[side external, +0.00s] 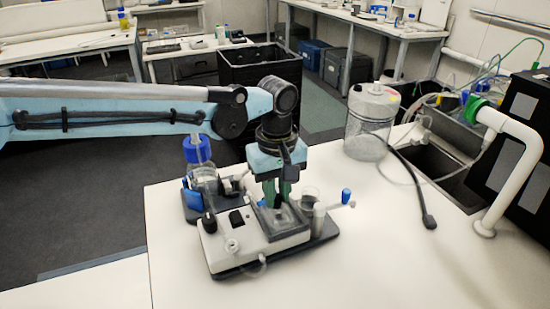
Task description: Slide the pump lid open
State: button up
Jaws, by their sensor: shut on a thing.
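The pump (228,247) is a white and dark-grey bench device standing on the near left part of the white bench. Its lid (284,220) looks like a clear or greyish cover at the right part of the pump top. My gripper (278,203), with green fingers, points straight down at the back edge of this lid and is shut on it. The fingertips and the exact grip are small and partly hidden. I cannot tell how far the lid stands open.
A blue-capped bottle (197,150) stands behind the pump. A clear cup (309,197) and a blue-tipped part (346,195) are close right of my gripper. A large clear jar (371,125) and a white curved pipe (522,150) stand farther right. The bench front right is clear.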

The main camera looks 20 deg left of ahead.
aim_at(285, 221)
jog(key=shift+s+d, duration=1.35)
jog(key=shift+d, duration=0.1)
jog(key=shift+s+d, duration=1.25)
jog(key=shift+s, duration=0.05)
jog(key=o, duration=0.6)
